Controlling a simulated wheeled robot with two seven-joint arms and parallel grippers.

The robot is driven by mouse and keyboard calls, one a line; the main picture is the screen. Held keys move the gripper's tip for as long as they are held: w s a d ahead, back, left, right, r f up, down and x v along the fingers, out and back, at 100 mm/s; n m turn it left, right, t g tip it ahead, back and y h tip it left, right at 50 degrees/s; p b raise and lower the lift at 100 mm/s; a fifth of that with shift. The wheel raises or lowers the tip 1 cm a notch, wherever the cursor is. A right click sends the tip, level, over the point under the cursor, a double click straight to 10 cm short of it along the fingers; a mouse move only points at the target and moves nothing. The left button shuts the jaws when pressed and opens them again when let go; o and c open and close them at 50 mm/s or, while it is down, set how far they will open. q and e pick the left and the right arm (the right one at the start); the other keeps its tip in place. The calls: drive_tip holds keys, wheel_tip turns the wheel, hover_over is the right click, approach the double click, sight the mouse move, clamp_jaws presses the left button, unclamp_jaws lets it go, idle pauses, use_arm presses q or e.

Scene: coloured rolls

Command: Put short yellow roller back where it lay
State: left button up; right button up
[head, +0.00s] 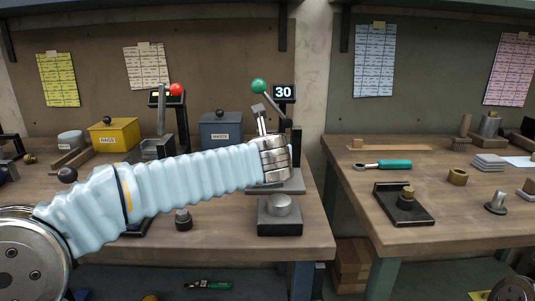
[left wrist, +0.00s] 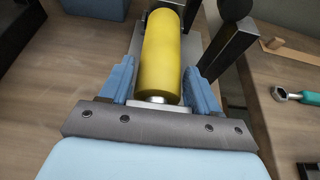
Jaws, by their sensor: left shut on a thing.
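The yellow roller (left wrist: 160,55) lies lengthwise between the blue fingers of my left gripper (left wrist: 162,80) in the left wrist view, with its silver end towards the wrist. The gripper is shut on it. A pale metal plate lies beneath the roller in that view; I cannot tell whether they touch. In the head view my left arm reaches across to the press-like stand (head: 280,187) with a green knob (head: 259,86) and a display reading 30 (head: 284,92). The roller is hidden there behind my wrist.
A second stand with a red knob (head: 177,90) is behind my arm, near a yellow box (head: 113,134) and a grey box (head: 221,129). A gap separates the left bench from the right bench, which holds a green-handled ratchet (head: 394,164) and a black fixture (head: 403,205).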

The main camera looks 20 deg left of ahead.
use_arm(q)
drive_tip(key=shift+r, duration=0.1)
clamp_jaws()
drive_tip(key=shift+r+p, duration=1.35)
drive_tip(key=shift+p, duration=0.05)
drive_tip(key=shift+r, duration=1.15)
